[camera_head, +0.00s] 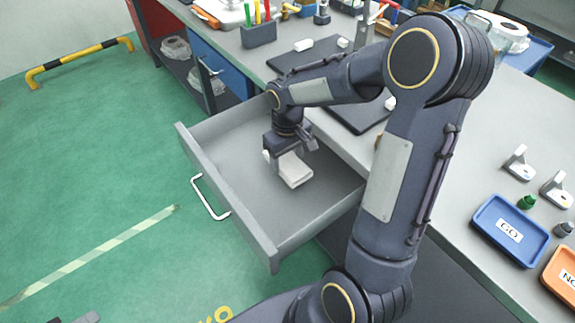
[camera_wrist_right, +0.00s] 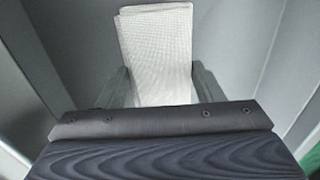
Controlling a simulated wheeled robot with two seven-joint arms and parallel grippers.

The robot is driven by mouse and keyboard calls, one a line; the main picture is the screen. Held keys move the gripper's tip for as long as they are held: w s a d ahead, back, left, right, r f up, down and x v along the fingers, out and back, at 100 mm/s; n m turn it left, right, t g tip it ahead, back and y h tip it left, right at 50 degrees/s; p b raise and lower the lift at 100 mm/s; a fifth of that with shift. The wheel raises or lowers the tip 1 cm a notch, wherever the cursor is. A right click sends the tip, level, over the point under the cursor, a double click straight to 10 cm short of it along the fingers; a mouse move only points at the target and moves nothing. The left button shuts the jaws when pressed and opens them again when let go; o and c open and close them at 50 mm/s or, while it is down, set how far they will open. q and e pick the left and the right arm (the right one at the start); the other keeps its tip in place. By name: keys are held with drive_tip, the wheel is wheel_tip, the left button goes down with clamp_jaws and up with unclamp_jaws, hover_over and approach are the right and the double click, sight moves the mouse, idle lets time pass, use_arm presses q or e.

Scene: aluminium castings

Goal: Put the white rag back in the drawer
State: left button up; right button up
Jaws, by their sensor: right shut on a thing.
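The white rag (camera_head: 294,171) is a small folded cloth in the open grey drawer (camera_head: 222,199), near the middle of its floor. My right gripper (camera_head: 289,157) reaches down into the drawer and is shut on the rag. In the right wrist view the folded rag (camera_wrist_right: 157,50) stands out from between the two fingers (camera_wrist_right: 160,88), with the drawer's grey walls around it. I cannot tell whether the rag touches the drawer floor. My left gripper is in neither view.
The drawer is pulled out from under the grey workbench (camera_head: 467,162) and is otherwise empty. A blue GO tray (camera_head: 508,232), an orange tray (camera_head: 562,275) and small castings (camera_head: 519,163) stand on the bench at right. A black pen holder (camera_head: 258,35) stands at the back.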

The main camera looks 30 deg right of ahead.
sight(288, 159)
drive_tip(key=shift+w+d+f, duration=0.1)
drive_tip(key=shift+w+f, duration=0.1)
drive_tip(key=shift+f, duration=0.2)
drive_tip(key=shift+w+f+b, duration=0.15)
drive_tip(key=shift+f+b, duration=0.15)
drive_tip(key=shift+f, duration=1.25)
drive_tip(key=shift+f, duration=0.2)
drive_tip(key=o, duration=0.9)
drive_tip(key=shift+o, duration=0.2)
drive_tip(key=shift+r, duration=0.15)
